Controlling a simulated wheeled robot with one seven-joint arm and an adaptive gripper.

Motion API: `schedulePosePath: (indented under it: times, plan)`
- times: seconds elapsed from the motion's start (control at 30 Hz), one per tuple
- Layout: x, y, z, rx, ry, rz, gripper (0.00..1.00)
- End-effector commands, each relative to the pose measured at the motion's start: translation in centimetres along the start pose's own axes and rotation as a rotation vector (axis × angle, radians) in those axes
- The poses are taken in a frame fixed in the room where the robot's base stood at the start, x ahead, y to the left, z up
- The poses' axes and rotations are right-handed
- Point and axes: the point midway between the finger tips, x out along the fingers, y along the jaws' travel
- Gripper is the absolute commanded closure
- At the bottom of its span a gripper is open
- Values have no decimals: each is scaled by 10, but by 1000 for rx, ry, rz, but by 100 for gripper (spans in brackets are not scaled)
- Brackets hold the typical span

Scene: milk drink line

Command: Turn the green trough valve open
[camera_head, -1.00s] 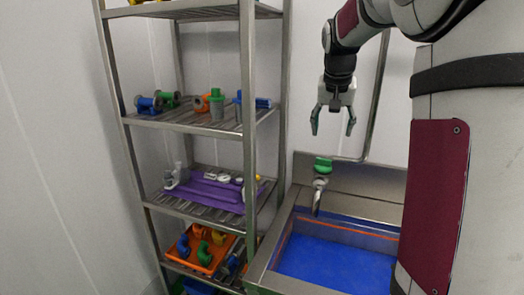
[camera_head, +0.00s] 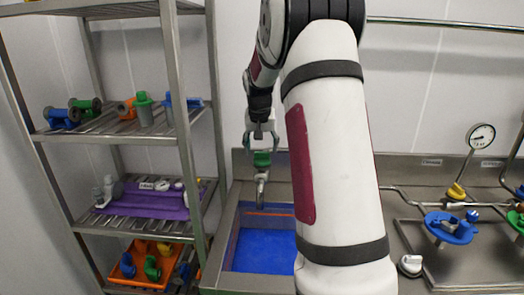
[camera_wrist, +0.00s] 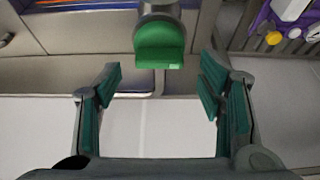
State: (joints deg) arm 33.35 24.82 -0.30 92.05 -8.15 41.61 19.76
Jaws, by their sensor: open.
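The green trough valve (camera_head: 262,159) is a green handle on a metal tap at the back of the steel trough (camera_head: 222,240). In the wrist view the green valve (camera_wrist: 159,45) shows at the top middle, beyond the fingertips and roughly centred between them. My gripper (camera_head: 262,144) is just above the valve in the head view. In the wrist view my gripper (camera_wrist: 160,85) is open, its green-padded fingers wide apart with nothing between them. The valve and the fingers look apart. The tap's spout hangs over the blue trough floor (camera_head: 262,251).
A steel rack (camera_head: 184,120) with coloured fittings, a purple tray (camera_head: 140,203) and an orange bin (camera_head: 128,272) stands left of the trough. A counter with a blue valve (camera_head: 450,228) and a gauge (camera_head: 481,136) is at right. My arm hides part of the trough.

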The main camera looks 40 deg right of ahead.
Motion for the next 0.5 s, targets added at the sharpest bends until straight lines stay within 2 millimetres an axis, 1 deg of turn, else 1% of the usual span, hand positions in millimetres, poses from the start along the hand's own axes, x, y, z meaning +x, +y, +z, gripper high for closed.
schedulePosePath:
  times: [0.03, 0.2, 0.5]
  plan:
    - [7, 0, 0, 0, -2, 1, 38]
    - [22, 0, 0, 0, 0, 1, 38]
    - [26, 0, 0, 0, 1, 1, 38]
